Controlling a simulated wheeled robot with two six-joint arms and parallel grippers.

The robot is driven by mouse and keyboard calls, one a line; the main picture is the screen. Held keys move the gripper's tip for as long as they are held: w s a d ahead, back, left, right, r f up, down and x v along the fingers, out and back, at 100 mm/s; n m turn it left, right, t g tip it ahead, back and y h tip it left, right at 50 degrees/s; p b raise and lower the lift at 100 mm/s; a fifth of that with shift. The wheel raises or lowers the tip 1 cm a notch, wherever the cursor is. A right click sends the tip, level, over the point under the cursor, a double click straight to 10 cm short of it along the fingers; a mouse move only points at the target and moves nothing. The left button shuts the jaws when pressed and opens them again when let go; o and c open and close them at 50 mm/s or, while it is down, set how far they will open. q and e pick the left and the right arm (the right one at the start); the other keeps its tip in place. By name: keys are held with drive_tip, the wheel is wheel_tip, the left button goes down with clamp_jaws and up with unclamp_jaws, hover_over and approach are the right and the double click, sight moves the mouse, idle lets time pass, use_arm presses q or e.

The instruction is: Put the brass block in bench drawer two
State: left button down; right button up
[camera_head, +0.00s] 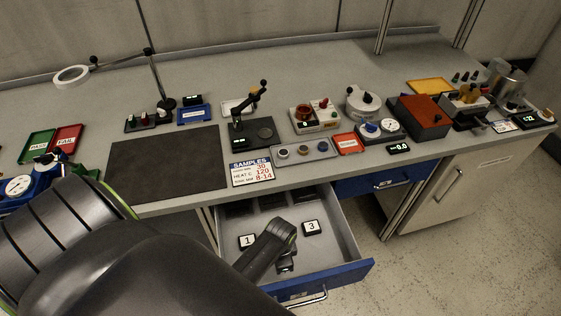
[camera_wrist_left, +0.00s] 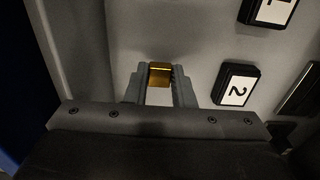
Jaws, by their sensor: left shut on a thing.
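The brass block (camera_wrist_left: 159,75) is between the fingers of my left gripper (camera_wrist_left: 158,88) in the left wrist view, and the gripper is shut on it. In the head view my left arm reaches over an open grey drawer (camera_head: 343,235) with a blue front (camera_head: 340,283). The wrist end (camera_head: 270,245) hides part of the drawer floor and the block. A tag numbered 2 (camera_wrist_left: 237,85) lies beside the gripper in the wrist view. I cannot tell whether the block touches the floor. My right gripper is not in view.
Tags 1 (camera_head: 246,241) and 3 (camera_head: 311,227) lie in the drawer. A shut blue drawer (camera_head: 385,181) is to the right. The bench above holds a dark mat (camera_head: 167,162), a samples card (camera_head: 251,171), a red-brown box (camera_head: 419,117) and several instruments.

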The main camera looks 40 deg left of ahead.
use_arm(q)
wheel_tip(320, 180, down, 2)
drive_tip(key=shift+f, duration=0.1)
drive_tip(key=shift+f, duration=0.1)
drive_tip(key=c, duration=1.2)
unclamp_jaws()
drive_tip(key=shift+c, duration=0.2)
wheel_tip(320, 180, up, 12)
drive_tip(key=shift+r+p, duration=0.2)
drive_tip(key=shift+p, duration=0.2)
